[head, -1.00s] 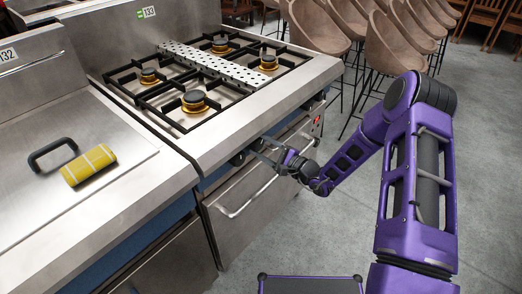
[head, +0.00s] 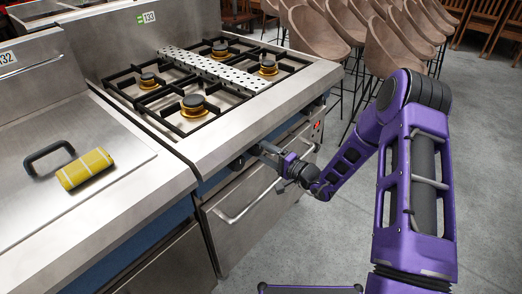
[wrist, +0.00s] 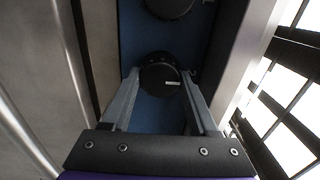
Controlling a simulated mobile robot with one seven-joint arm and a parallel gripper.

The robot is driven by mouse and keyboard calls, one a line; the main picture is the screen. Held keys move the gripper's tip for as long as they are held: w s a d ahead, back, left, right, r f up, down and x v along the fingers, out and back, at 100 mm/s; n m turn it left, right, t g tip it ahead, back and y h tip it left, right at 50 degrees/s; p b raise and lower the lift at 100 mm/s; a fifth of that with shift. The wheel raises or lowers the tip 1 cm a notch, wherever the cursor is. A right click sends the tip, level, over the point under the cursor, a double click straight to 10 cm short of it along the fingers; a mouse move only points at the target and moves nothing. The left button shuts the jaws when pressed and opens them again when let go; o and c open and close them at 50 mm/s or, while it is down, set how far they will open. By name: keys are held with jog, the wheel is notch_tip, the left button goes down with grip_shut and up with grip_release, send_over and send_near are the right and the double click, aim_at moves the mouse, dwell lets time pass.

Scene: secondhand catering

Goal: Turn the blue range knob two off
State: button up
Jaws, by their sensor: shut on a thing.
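The range's front panel (wrist: 148,115) is blue and carries round black knobs. In the wrist view, one black knob (wrist: 157,77) with a short white mark sits between the two fingertips of my gripper (wrist: 160,80), which is shut on it. The white mark lies level, right of the knob's middle. A second black knob (wrist: 168,6) is partly cut off at the top edge. In the head view, my gripper (head: 258,150) is at the range front, and hides the held knob. Another dark knob (head: 237,163) shows just left of it.
The range top (head: 215,85) has black grates and several brass burners. An oven door handle (head: 232,217) runs below my gripper.

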dwell(0.4)
jog(key=o, duration=1.4)
jog(key=v, duration=1.7)
jog(key=shift+s+d+p, duration=0.2)
jog(key=shift+p, duration=0.2)
jog(key=shift+a, duration=0.1)
